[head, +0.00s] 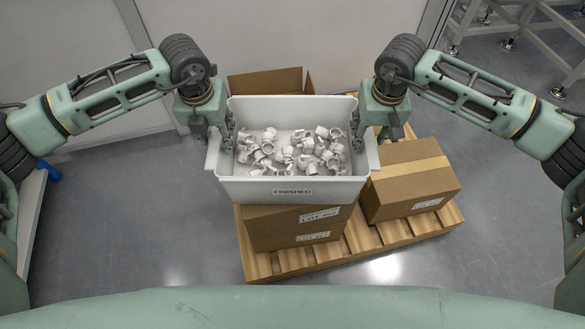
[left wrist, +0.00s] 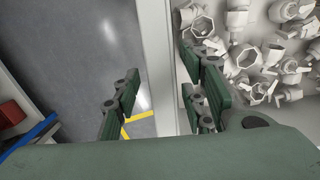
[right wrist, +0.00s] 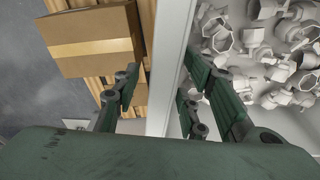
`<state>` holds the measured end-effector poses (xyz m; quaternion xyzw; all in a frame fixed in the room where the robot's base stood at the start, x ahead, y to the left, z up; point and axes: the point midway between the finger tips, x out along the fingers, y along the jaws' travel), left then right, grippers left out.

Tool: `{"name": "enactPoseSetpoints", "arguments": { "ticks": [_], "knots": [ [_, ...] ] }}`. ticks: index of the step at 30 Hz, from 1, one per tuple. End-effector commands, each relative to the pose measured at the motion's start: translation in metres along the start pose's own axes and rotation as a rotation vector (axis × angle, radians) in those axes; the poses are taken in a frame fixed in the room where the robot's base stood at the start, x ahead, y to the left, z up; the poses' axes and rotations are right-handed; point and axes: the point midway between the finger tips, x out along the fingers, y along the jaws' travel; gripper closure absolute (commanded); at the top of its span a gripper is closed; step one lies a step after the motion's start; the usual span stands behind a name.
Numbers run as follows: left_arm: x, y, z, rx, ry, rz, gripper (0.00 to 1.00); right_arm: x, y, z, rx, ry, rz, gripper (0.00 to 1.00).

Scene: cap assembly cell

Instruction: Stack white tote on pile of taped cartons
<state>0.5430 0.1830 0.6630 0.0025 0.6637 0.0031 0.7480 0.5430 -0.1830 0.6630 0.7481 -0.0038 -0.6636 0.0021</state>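The white tote (head: 235,187), labelled FINISHED and holding several white fittings, is level over the pile of taped cartons (head: 285,230) in the head view. It hides the pile's top; I cannot tell whether it touches it. My left gripper (head: 226,136) straddles the tote's left side wall, which shows between its fingers in the left wrist view (left wrist: 163,90). My right gripper (head: 358,132) straddles the right side wall, also seen in the right wrist view (right wrist: 165,80). Both grippers appear closed on these walls, one finger inside and one outside.
A wooden pallet (head: 362,238) carries the pile and another taped carton (head: 410,180) right of it. A brown carton edge (head: 270,82) shows behind the tote. A metal frame (head: 530,30) stands at the back right. Grey floor is clear at left and in front.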

Motion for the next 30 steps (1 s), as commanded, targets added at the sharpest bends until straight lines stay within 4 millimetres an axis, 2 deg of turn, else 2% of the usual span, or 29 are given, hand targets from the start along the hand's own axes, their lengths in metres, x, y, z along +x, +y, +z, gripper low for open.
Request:
{"name": "enactPoseSetpoints", "arguments": {
  "ticks": [11,14,24,30],
  "knots": [
    [-0.007,-0.003,0.001,0.001,-0.003,-0.007,0.59,-0.001,-0.003,0.0,-0.001,0.001,-0.007,0.59],
    [-0.021,-0.003,0.001,0.001,-0.004,-0.008,0.59,-0.001,-0.003,0.0,-0.001,0.001,-0.008,0.59],
    [-0.092,-0.002,0.001,0.0,-0.004,-0.006,0.59,-0.001,-0.004,0.0,-0.001,0.001,-0.008,0.59],
    [-0.115,-0.001,0.001,0.0,-0.002,-0.004,0.59,-0.001,-0.004,0.0,-0.001,0.001,-0.008,0.59]
  ]
}}
